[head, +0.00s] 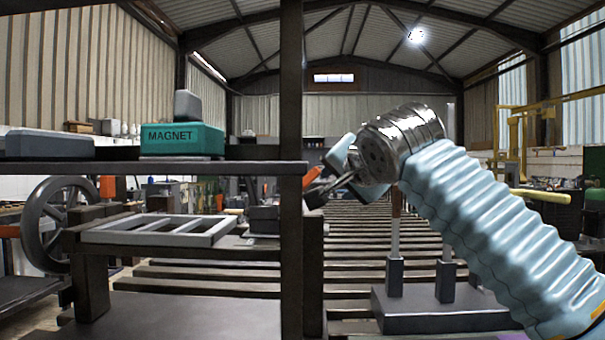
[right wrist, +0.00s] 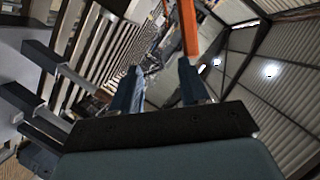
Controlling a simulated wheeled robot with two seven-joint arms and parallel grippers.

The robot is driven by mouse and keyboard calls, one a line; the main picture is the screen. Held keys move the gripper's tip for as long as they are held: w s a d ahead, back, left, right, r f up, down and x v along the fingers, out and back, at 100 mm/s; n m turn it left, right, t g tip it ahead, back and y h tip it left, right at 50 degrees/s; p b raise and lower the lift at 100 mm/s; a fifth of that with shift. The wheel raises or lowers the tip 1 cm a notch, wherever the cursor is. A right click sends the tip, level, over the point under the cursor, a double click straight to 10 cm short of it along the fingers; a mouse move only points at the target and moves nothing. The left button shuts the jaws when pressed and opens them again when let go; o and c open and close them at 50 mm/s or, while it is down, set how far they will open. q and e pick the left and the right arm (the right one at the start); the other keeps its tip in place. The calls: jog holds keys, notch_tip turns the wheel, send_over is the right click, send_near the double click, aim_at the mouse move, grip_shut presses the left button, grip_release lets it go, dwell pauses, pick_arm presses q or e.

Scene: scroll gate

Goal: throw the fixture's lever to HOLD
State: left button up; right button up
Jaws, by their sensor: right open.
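A green box lettered MAGNET (head: 183,140) sits on the dark shelf at the left in the head view. A grey upright piece (head: 187,105) stands on its top; it may be the fixture's lever, but I cannot read any HOLD mark. My right gripper (head: 327,181) is open, right of the dark upright post and well to the right of the green box. In the right wrist view its two bluish fingers stand apart (right wrist: 157,85). An orange bar (right wrist: 188,28) shows at the right finger's end; I cannot tell whether it touches. My left gripper is not in view.
A dark upright post (head: 291,120) stands between my right gripper and the green box. The dark shelf (head: 240,168) carries a grey block (head: 50,145). A pale frame (head: 158,230) lies below. A grey base (head: 425,312) with two posts stands below my right arm.

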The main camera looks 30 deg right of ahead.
aim_at(308, 179)
jog(key=shift+n+y, duration=0.4)
jog(key=w+a, duration=0.1)
jog(key=a, duration=0.1)
jog(key=w+a+r+p, duration=0.1)
jog(key=shift+w+a+r, duration=0.1)
jog(key=shift+w+a, duration=0.1)
jog(key=shift+a, duration=0.15)
jog(key=shift+w, duration=0.35)
jog(key=p+x, duration=0.1)
jog(key=x, duration=0.5)
jog(key=shift+w+d+f+p, duration=0.15)
jog(key=shift+w+f+p, duration=0.05)
jog(key=shift+w+p, duration=0.1)
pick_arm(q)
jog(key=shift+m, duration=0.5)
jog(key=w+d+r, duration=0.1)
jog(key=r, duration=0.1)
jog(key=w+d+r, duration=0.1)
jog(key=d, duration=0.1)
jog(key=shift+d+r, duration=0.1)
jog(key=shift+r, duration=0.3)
pick_arm(e)
grip_shut()
